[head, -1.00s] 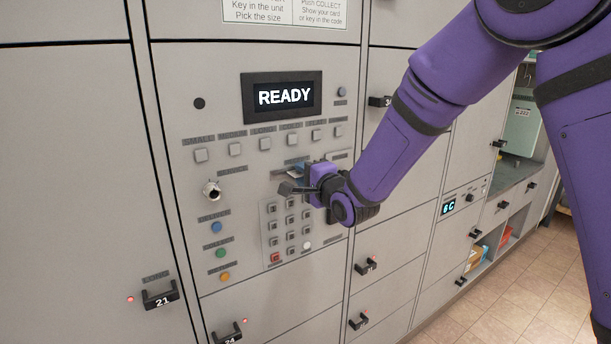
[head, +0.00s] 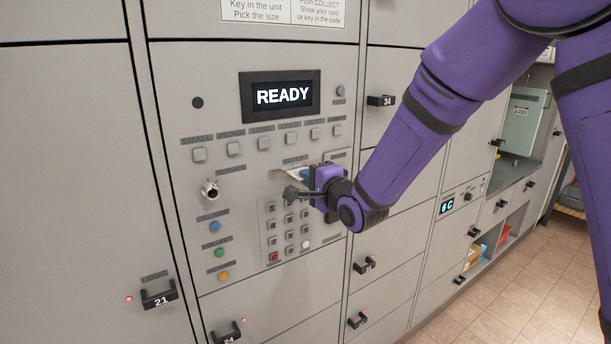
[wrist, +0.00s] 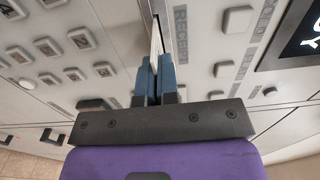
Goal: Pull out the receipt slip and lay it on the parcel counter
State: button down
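The pale receipt slip (head: 297,174) sticks out of a slot in the locker terminal's panel, just above the keypad. In the wrist view the slip (wrist: 155,42) shows as a thin pale edge between the blue fingertips and the slot. My gripper (head: 303,180) is at the slot. Its two blue fingers (wrist: 157,78) are close together, shut on the slip. How much of the slip is still inside the slot is hidden. A grey-green counter (head: 507,195) in a recess at the far right looks like the parcel counter.
The terminal has a READY display (head: 283,95), a row of size buttons, a keypad (head: 289,232) below my gripper and a round metal lock (head: 210,190). Locker handles, such as number 34 (head: 380,100), jut out nearby. The tiled floor (head: 520,305) at right is open.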

jog(key=v, duration=0.6)
jog(key=shift+s, duration=0.2)
dwell(0.6)
jog(key=shift+d, duration=0.2)
